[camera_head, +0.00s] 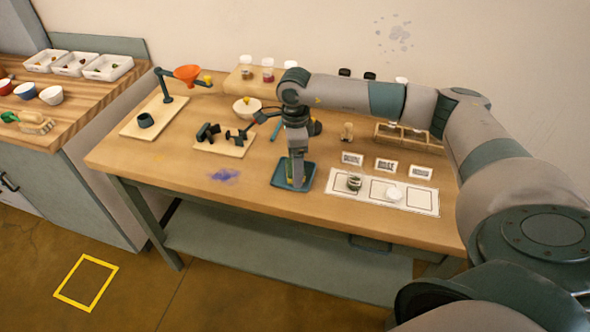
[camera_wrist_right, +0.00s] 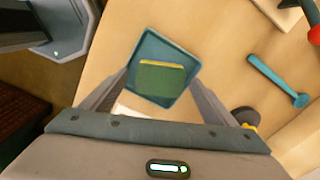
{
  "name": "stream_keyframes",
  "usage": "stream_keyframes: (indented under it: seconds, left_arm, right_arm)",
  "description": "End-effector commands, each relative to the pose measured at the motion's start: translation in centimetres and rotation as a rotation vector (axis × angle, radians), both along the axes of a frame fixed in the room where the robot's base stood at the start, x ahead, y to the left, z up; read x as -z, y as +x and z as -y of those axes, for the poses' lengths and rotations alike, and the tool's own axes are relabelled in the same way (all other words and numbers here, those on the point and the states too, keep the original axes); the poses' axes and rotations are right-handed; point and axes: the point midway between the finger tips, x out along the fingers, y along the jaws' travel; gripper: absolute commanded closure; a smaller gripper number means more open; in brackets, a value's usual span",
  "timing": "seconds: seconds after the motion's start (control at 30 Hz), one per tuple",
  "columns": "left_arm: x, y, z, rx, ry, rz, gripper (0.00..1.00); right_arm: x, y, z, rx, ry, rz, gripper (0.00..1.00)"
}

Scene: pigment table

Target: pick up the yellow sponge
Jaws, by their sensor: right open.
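The yellow sponge (camera_wrist_right: 162,63) lies in a blue tray (camera_wrist_right: 150,42) in the right wrist view. Its green face is up and a yellow edge shows along its far side. In the head view only a thin strip of the sponge (camera_head: 289,181) shows in the tray (camera_head: 309,178). My right gripper (camera_head: 297,184) points down over the tray and hides most of the sponge. In the right wrist view the right gripper's fingers (camera_wrist_right: 160,80) are apart, one on each side of the sponge, with nothing held. My left gripper is not in view.
A white labelled mat (camera_head: 425,200) with a jar and a white dish lies right of the tray. A teal tool (camera_wrist_right: 278,80) lies to the tray's right in the wrist view. A board with black fittings (camera_head: 226,146) stands to the left. The table front near the purple stain (camera_head: 224,175) is clear.

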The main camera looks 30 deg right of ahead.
Motion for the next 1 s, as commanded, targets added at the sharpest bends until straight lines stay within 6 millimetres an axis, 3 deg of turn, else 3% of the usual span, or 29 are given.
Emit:
stream_keyframes:
  seconds: [0.03,0.2,0.23,0.67,1.0]
  left_arm:
    - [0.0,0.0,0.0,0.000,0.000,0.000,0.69]
    - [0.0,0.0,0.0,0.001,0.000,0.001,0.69]
    - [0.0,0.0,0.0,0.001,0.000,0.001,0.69]
    - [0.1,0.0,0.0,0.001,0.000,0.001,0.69]
    - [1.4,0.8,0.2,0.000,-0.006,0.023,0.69]
  right_arm:
    - [0.0,0.0,0.0,0.000,0.000,0.000,0.20]
    - [0.0,0.0,0.0,0.000,0.000,0.000,0.60]
    - [0.0,0.0,0.0,0.000,0.000,0.000,0.63]
    - [-0.2,0.0,0.0,0.000,0.000,0.001,0.67]
    - [-2.9,0.1,0.0,0.000,0.000,0.002,0.67]
